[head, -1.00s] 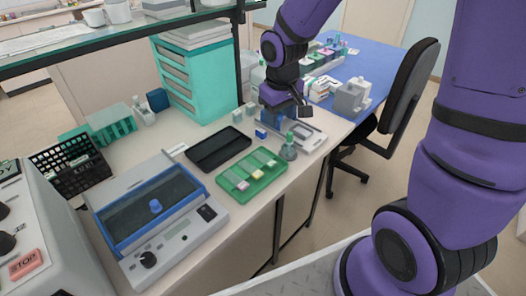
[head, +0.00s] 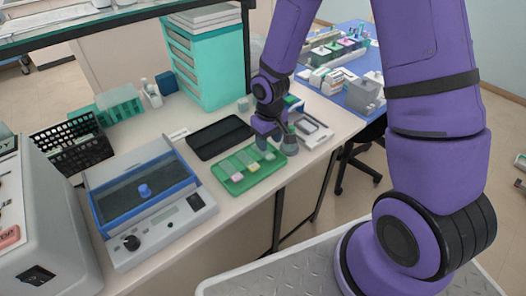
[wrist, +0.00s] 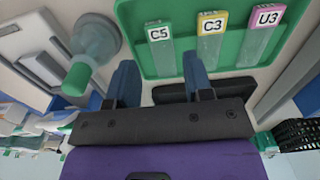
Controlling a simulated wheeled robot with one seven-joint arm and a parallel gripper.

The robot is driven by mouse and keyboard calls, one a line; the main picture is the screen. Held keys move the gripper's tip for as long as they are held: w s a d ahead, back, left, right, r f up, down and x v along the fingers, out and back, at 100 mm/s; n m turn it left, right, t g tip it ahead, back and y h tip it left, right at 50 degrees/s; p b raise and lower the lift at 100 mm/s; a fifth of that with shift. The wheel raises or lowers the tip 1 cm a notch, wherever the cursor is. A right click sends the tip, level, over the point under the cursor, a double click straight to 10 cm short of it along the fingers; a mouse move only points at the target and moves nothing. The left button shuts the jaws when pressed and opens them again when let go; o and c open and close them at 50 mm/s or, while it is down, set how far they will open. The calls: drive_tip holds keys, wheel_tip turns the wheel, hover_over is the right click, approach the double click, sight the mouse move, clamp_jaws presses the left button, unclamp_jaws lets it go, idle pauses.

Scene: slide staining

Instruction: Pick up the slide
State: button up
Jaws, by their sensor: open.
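A green tray (head: 232,187) lies on the bench in the head view. It also fills the upper part of the wrist view (wrist: 220,62). My gripper (wrist: 160,68) is open and empty, with blue fingers apart near the tray's edge. In the wrist view the C5 slide lines up between the fingers. In the head view my gripper (head: 268,146) is at the tray's far right end.
A glass bottle with a green cap (wrist: 76,78) stands close beside my gripper. A dark tray (head: 219,137) lies behind the green tray. A blue-and-grey device (head: 150,205) stands to the left. A black basket (wrist: 295,135) and a teal drawer unit (head: 212,75) are farther off.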

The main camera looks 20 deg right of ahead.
sight(268, 155)
drive_tip(key=shift+w+f, duration=0.1)
drive_tip(key=shift+f, duration=2.55)
drive_tip(key=shift+c, duration=0.5)
drive_tip(key=c, duration=0.6)
